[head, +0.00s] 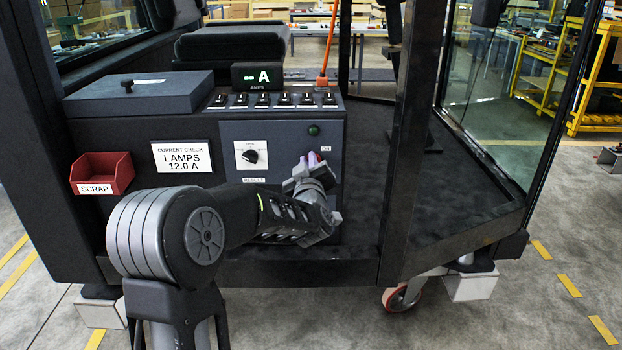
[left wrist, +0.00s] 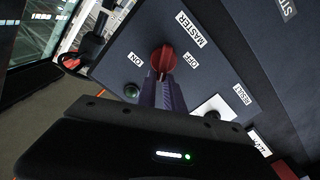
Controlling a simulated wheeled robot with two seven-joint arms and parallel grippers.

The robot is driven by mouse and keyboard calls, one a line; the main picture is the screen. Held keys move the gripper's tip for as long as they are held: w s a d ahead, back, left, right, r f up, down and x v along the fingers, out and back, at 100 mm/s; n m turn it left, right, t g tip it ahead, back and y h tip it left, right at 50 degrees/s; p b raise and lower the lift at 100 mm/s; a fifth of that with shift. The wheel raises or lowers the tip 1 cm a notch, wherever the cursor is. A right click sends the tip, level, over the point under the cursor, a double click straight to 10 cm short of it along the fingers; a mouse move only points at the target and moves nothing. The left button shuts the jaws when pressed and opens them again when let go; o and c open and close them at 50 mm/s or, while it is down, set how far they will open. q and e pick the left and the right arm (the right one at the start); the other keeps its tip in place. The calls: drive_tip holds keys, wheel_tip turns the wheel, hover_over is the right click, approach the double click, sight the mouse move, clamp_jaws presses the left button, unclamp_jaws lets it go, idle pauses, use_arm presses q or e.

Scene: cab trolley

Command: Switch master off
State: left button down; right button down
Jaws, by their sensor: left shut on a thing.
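The master switch is a red rotary knob (left wrist: 163,58) on the dark panel, between the labels ON and OFF, with MASTER printed beside it. In the head view only a little of the knob (head: 312,156) shows past my left gripper (head: 317,170). My left gripper is shut on the knob; its fingers (left wrist: 158,84) meet the red grip in the left wrist view. The fingers hide part of the knob, so I cannot tell which label it points to. A green lamp (head: 314,129) sits above the knob, and the lamp also shows in the left wrist view (left wrist: 131,90).
A black selector knob (head: 250,156) on a white plate is left of my gripper. A row of toggle switches (head: 270,99) and an AMPS display (head: 258,77) are above. A red SCRAP bin (head: 101,174) hangs at left. A dark cab post (head: 415,140) stands close at right.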

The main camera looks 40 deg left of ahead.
use_arm(q)
drive_tip(key=n+b, duration=0.4)
drive_tip(key=b, duration=0.1)
drive_tip(key=f+n+b, duration=0.1)
drive_tip(key=n+b, duration=0.3)
drive_tip(key=a+f+n+b, duration=0.1)
drive_tip(key=n+b, duration=0.3)
drive_tip(key=b, duration=0.1)
drive_tip(key=shift+s+f+b, duration=0.1)
drive_tip(key=shift+s+b, duration=0.2)
drive_tip(key=shift+s, duration=0.1)
drive_tip(key=c, duration=1.5)
unclamp_jaws()
drive_tip(key=shift+o, duration=0.2)
drive_tip(key=v, duration=0.7)
drive_tip(key=shift+s+d, duration=0.25)
drive_tip(key=shift+s, duration=0.05)
